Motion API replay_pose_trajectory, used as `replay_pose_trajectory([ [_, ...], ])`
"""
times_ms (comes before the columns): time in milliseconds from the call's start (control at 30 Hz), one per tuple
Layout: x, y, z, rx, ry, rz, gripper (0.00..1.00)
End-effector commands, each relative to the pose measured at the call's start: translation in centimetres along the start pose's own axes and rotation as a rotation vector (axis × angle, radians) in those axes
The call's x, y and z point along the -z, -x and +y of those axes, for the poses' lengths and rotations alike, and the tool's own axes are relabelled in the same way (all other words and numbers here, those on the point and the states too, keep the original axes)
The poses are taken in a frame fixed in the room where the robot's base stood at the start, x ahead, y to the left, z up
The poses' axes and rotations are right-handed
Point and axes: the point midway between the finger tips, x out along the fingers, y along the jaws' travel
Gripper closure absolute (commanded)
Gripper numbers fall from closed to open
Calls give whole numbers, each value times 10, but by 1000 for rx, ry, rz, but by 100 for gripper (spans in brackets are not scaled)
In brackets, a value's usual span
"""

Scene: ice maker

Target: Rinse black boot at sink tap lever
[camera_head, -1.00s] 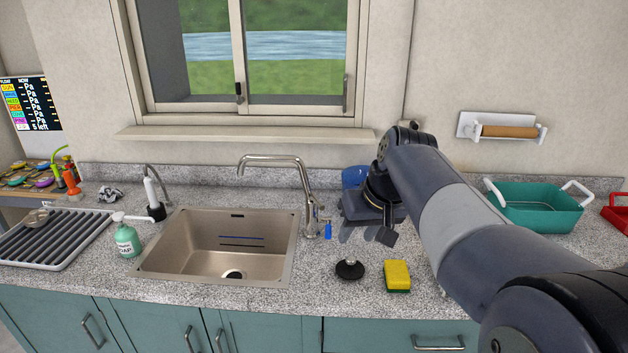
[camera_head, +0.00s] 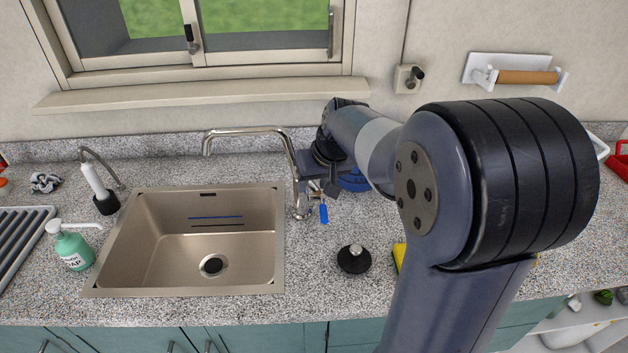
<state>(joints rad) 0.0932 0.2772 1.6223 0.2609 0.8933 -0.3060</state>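A black round piece (camera_head: 353,260) with a metallic knob on top sits on the counter right of the sink. It is the only thing resembling the black boot, though I cannot tell for sure. The sink (camera_head: 185,245) is empty with its drain bare. The tap (camera_head: 296,175) stands at the sink's back right corner, its spout over the basin. A blue lever (camera_head: 323,213) hangs at its base. My gripper (camera_head: 320,186) points down just beside the tap body, above the lever. Its fingers look apart and empty; whether they touch the tap is unclear.
A green soap bottle (camera_head: 73,250) and a white-headed brush (camera_head: 95,182) stand left of the sink. A yellow sponge (camera_head: 398,256) is mostly hidden behind my arm. A blue object (camera_head: 354,181) lies behind my gripper. The window sill (camera_head: 200,94) juts out above.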

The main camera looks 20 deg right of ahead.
Motion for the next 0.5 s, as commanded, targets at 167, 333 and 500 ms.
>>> replay_pose_trajectory([
  [167,0,-1,0,0,1,0,61],
  [333,0,-1,0,0,1,0,68],
  [500,0,-1,0,0,1,1,82],
])
